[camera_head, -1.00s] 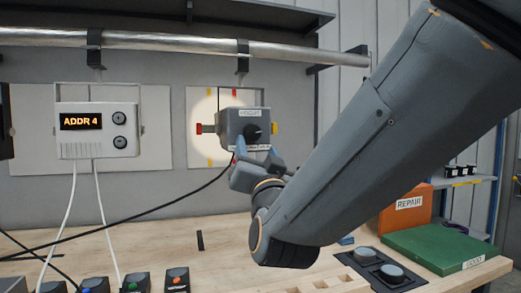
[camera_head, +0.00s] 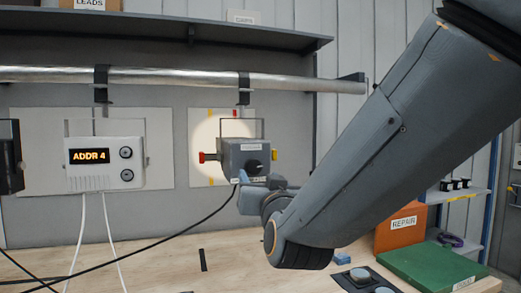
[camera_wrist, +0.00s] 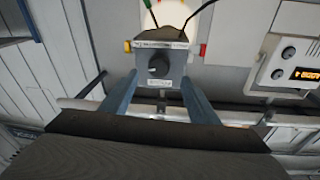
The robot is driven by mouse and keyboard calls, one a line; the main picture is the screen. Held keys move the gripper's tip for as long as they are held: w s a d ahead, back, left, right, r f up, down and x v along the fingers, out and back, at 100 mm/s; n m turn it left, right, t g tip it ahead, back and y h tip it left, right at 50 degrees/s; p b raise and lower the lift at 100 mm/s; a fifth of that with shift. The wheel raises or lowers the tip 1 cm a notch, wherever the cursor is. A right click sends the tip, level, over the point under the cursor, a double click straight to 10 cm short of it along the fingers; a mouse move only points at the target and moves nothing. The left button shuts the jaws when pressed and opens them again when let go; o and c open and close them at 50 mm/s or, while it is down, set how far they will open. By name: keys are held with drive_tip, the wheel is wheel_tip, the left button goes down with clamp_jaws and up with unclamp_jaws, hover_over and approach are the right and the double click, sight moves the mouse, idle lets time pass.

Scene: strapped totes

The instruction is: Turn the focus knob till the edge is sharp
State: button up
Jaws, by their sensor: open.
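The grey lamp (camera_head: 237,157) hangs from the overhead pipe and casts a pale round light patch (camera_head: 207,137) on the white panel behind it. Its dark round focus knob (camera_head: 253,166) faces me; it also shows in the wrist view (camera_wrist: 158,64). My gripper (camera_head: 258,182) is just below and in front of the knob in the head view. In the wrist view my gripper (camera_wrist: 159,80) is open, with one finger on each side of the knob and a clear gap to it. How sharp the patch's edge is, I cannot tell at this size.
A white box (camera_head: 104,164) reading "ADDR 4" hangs left of the lamp. The silver pipe (camera_head: 170,76) runs above both. A red tab (camera_head: 208,157) and a yellow tab (camera_head: 274,155) stick out of the lamp's sides. A black cable hangs below it. The workbench (camera_head: 160,262) lies underneath.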

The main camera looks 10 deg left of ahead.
sight(254, 168)
drive_tip(key=shift+n+g+h, duration=0.4)
drive_tip(key=shift+n+g, duration=0.2)
drive_tip(key=shift+n, duration=0.1)
drive_tip(key=shift+r+p+x, duration=0.25)
drive_tip(key=shift+p+x, duration=1.15)
drive_tip(key=shift+x, duration=0.35)
drive_tip(key=shift+r+p+x, duration=0.2)
drive_tip(key=shift+p+x, duration=1.2)
drive_tip(key=shift+x, duration=0.35)
drive_tip(key=shift+d, duration=0.1)
drive_tip(key=c, duration=1)
drive_tip(key=m+b, duration=0.2)
drive_tip(key=b, duration=0.1)
drive_tip(key=shift+f, duration=0.1)
drive_tip(key=shift+c, duration=0.2)
drive_tip(key=shift+r+m+g+b, duration=0.2)
drive_tip(key=shift+m+g+b, duration=0.1)
drive_tip(key=shift+m+b, duration=0.5)
drive_tip(key=o, duration=1)
drive_tip(key=shift+o, duration=0.2)
